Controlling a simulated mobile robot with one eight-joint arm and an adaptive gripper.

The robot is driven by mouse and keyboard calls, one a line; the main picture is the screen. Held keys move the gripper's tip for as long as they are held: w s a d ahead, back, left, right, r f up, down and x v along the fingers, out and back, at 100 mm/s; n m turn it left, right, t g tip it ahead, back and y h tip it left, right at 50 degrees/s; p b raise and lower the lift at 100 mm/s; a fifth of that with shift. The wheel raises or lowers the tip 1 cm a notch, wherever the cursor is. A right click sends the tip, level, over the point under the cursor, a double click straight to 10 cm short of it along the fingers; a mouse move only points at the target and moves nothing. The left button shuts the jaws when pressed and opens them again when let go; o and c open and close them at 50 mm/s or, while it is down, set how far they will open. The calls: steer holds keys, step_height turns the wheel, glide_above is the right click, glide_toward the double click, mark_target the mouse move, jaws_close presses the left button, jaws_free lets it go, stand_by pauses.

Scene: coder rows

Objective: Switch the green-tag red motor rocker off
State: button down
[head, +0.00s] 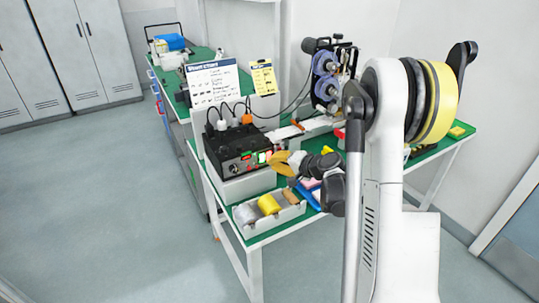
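The black control box (236,147) sits on a white block on the green bench. Small lit red, green and white spots show on its front face, with a green-and-white patch (263,157) near its right end. The rockers and their tags are too small to tell apart, and I cannot read which way any is set. My gripper (277,161), with orange-yellow fingers, is at the right end of this front face, very close to it. I cannot tell if it touches, or whether its fingers are open or shut. It partly hides the face's right end.
A white tray (248,234) with white and yellow spools stands in front of the box. Black cables and plugs rise behind it, beside an instruction sign (212,82). A machine with purple-blue reels (326,75) stands behind my arm. Open floor lies left.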

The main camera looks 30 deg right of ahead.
steer(key=shift+w, duration=0.1)
steer(key=shift+w+r, duration=0.1)
steer(key=shift+w, duration=0.25)
steer(key=shift+w, duration=0.3)
stand_by(0.6)
steer(key=shift+s, duration=0.1)
steer(key=shift+s+b, duration=0.4)
steer(key=shift+s, duration=0.25)
steer(key=shift+s, duration=0.1)
steer(key=s, duration=0.2)
steer(key=s+f+b, duration=0.1)
steer(key=s, duration=0.1)
steer(key=shift+s+b, duration=0.3)
steer(key=shift+s, duration=0.1)
